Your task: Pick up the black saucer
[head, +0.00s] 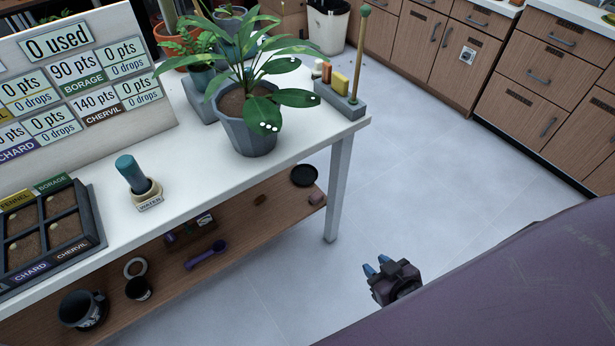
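The black saucer (304,176) is a small, round, dark dish at the right end of the wooden lower shelf, under the white table top. My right gripper (377,265) is to the right of the table leg, out over the floor, below and to the right of the saucer in the picture. Its two blue fingertips stand apart with nothing between them. It does not touch the saucer. My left gripper is not in view.
The table leg (339,185) stands between the saucer and my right gripper in the picture. A pinkish block (317,199) lies near the saucer; a purple scoop (206,255) lies farther left. A potted plant (246,130) stands above. The grey floor (430,180) is clear.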

